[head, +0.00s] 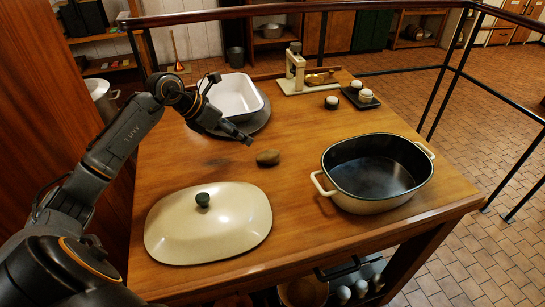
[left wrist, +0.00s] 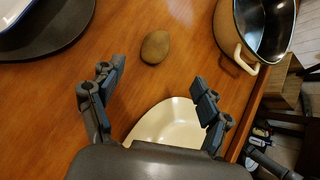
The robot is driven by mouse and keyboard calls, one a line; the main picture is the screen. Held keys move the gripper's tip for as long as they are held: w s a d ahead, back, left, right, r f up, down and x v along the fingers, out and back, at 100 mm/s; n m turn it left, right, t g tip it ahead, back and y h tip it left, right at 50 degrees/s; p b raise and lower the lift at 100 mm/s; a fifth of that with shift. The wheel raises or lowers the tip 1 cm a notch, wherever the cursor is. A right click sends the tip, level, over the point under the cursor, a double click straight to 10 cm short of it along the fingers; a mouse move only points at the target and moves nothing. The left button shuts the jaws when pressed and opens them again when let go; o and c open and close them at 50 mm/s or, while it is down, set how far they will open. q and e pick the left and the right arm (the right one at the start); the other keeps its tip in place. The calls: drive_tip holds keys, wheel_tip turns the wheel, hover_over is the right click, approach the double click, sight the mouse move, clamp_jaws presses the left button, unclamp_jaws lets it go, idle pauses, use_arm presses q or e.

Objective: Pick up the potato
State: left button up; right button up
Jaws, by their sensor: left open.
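The potato (head: 268,158) is a small brown oval lying on the wooden table, between the cream lid and the cream pot. In the left wrist view the potato (left wrist: 155,47) lies beyond the fingertips, a little left of the middle between them. My left gripper (head: 246,139) is above the table, up and to the left of the potato in the head view, and apart from it. In the left wrist view the left gripper (left wrist: 153,80) has its two fingers spread wide with nothing between them. My right gripper is not in view.
A cream lid (head: 208,237) with a dark knob lies at front left. An open pot (head: 366,203) stands at right. A white dish (head: 239,99) sits on a dark round tray (head: 262,118) behind my gripper. Small jars (head: 332,102) stand at the back. Bare wood surrounds the potato.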

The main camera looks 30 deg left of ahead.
use_arm(q)
drive_tip(key=p, duration=0.2)
approach(265, 154)
drive_tip(key=x, duration=0.4)
drive_tip(key=shift+w+d+r, duration=0.1)
drive_tip(key=shift+w+r, duration=0.05)
drive_tip(key=shift+w, duration=0.3)
drive_tip(key=x, duration=0.3)
drive_tip(key=p+x, duration=0.1)
drive_tip(key=x, duration=0.1)
drive_tip(key=shift+f, duration=0.5)
drive_tip(key=c, duration=1.3)
